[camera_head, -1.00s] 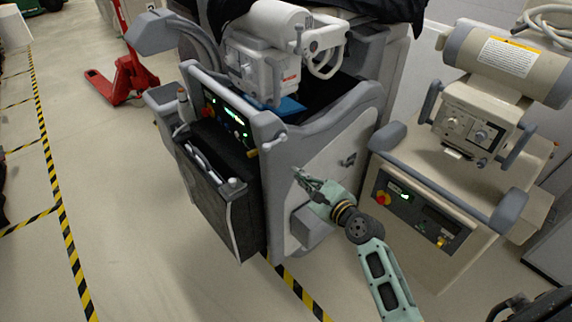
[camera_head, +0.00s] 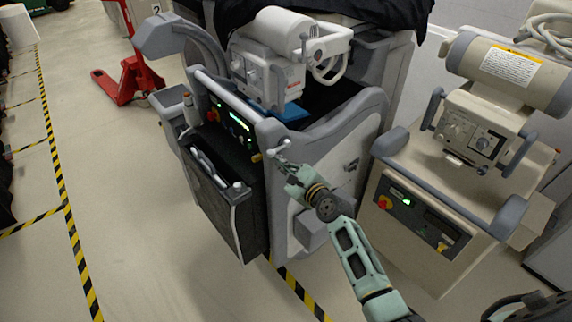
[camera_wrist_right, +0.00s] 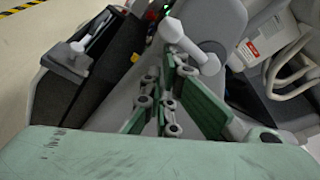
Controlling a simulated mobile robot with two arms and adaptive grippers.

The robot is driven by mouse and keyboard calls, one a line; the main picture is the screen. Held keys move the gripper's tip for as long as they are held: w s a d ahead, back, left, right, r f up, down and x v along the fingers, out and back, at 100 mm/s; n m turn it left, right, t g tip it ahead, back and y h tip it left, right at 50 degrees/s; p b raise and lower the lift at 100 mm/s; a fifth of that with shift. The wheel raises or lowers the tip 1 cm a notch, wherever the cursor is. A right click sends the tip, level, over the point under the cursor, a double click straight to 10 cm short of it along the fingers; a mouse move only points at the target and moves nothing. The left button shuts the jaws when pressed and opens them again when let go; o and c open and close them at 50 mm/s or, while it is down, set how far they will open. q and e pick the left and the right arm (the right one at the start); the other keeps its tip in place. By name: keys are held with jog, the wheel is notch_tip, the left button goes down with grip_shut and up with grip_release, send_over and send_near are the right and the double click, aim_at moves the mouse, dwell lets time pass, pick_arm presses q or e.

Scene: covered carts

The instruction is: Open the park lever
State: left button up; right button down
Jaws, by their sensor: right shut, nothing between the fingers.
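A pale lever with rounded knobs (camera_head: 278,149), which I take for the park lever, sits on the front corner of the grey covered cart (camera_head: 330,135). It shows close up in the right wrist view (camera_wrist_right: 190,45), just beyond the fingers. My right gripper (camera_head: 284,165) reaches this corner from below right. Its fingers (camera_wrist_right: 168,85) are shut and empty, with the tips close to the lever. I cannot tell whether they touch it. My left gripper is not in view.
A beige machine (camera_head: 425,210) with a control panel stands close to the right of my right arm. A dark pouch (camera_head: 222,195) hangs on the cart's front. A red pallet jack (camera_head: 130,80) stands at the back left. The floor at left is open.

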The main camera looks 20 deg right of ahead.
jog(key=shift+w+f, duration=0.1)
dwell(0.3)
jog(key=shift+a+m+p, duration=0.1)
jog(key=shift+m+p, duration=0.2)
jog(key=shift+p, duration=0.1)
